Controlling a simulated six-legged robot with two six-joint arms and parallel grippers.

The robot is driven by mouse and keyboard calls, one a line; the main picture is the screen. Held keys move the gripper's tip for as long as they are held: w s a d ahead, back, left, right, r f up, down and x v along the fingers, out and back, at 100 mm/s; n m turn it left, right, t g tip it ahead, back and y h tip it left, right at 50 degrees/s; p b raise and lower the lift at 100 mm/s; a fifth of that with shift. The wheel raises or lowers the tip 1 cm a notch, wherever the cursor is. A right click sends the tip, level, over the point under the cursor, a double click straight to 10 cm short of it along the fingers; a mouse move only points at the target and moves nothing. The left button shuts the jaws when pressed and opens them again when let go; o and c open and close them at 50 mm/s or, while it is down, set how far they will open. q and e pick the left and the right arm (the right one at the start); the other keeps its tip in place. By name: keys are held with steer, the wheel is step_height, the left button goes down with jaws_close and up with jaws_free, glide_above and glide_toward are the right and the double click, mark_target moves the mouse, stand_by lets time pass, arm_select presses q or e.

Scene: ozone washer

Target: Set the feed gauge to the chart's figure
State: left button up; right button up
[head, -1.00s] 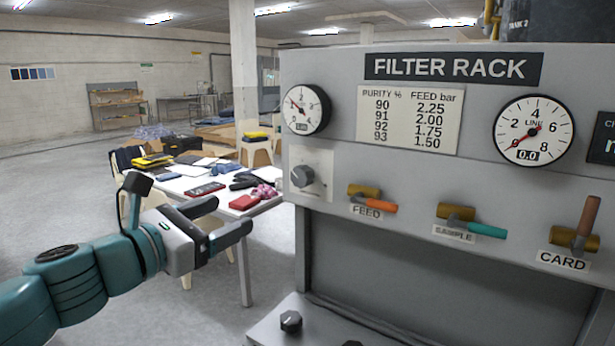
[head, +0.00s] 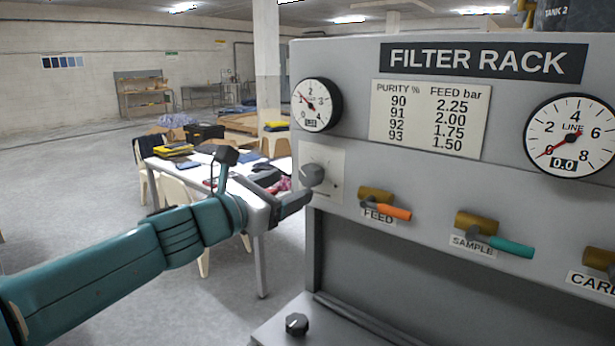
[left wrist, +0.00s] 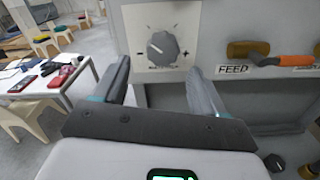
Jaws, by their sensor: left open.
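The feed gauge (head: 317,104) is a round white dial at the upper left of the filter rack, with a red needle pointing to the upper left. Its small readout is too blurred to read. Below it a grey knob (head: 312,175) sits on a pale plate; in the left wrist view the knob (left wrist: 163,48) shows minus and plus marks. The chart (head: 430,118) pairs purity 90, 91, 92, 93 with feed 2.25, 2.00, 1.75, 1.50 bar. My left gripper (head: 292,190) is open just in front of the knob, its fingers (left wrist: 158,82) either side below it. My right gripper is not in view.
The FEED valve (head: 385,205) with an orange handle and the SAMPLE valve (head: 490,238) with a teal handle are right of the knob. The LINE gauge (head: 570,137) reads 0.0. A cluttered table (head: 160,166) stands behind my arm. A black knob (head: 297,323) is on the lower ledge.

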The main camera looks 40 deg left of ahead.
mark_target(306, 178)
arm_select(q)
steer(key=w, duration=0.6)
steer(key=shift+w+d+r+p, duration=0.1)
steer(key=shift+d+p, duration=0.25)
steer(key=shift+p, duration=0.05)
steer(key=shift+s+d+r, duration=0.15)
steer(key=shift+s+r, duration=0.05)
steer(key=shift+s, duration=0.25)
steer(key=shift+w+f, duration=0.15)
steer(key=shift+w, duration=0.05)
steer(key=c, duration=1.1)
